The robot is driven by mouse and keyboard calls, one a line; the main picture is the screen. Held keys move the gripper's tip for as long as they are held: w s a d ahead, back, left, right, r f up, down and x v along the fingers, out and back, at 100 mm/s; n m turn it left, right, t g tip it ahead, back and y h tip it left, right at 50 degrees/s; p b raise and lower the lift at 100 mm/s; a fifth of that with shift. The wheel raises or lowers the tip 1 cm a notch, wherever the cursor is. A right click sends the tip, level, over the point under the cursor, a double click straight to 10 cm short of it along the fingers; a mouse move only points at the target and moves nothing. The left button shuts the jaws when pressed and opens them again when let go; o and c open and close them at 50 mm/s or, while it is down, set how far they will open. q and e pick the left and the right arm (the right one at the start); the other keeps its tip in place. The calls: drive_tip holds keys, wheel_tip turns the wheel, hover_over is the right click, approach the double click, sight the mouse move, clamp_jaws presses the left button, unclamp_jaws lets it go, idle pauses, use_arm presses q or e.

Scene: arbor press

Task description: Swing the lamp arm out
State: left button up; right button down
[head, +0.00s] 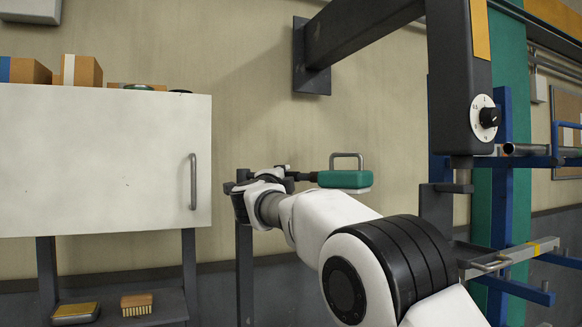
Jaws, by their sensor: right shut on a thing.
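The lamp has a green head (345,179) with a grey loop handle on top and a pale underside. Its short dark lamp arm (303,177) runs left from the head to near the top of a dark upright post (244,265). My right gripper (280,173) is at the post end of the lamp arm, left of the head, and is shut on the arm. My wrist hides most of the grip and the joint. The loop handle is free of the gripper. My left gripper is not in view.
A white cabinet (95,160) with a bar handle stands at left, boxes (80,70) on top, a tin (75,313) and brush (137,304) on the shelf below. The press column (460,80) with a dial and a blue rack (502,210) stand right. The wall behind the lamp is bare.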

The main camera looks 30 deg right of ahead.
drive_tip(key=shift+s+a+r+m+g+h+p, duration=0.15)
drive_tip(key=shift+a+m+g+h+p, duration=0.2)
drive_tip(key=shift+a+g+h, duration=0.1)
drive_tip(key=c, duration=0.9)
unclamp_jaws()
drive_tip(key=shift+c, duration=0.2)
drive_tip(key=v, duration=1.2)
drive_tip(key=shift+w+a, duration=0.2)
drive_tip(key=shift+w, duration=0.05)
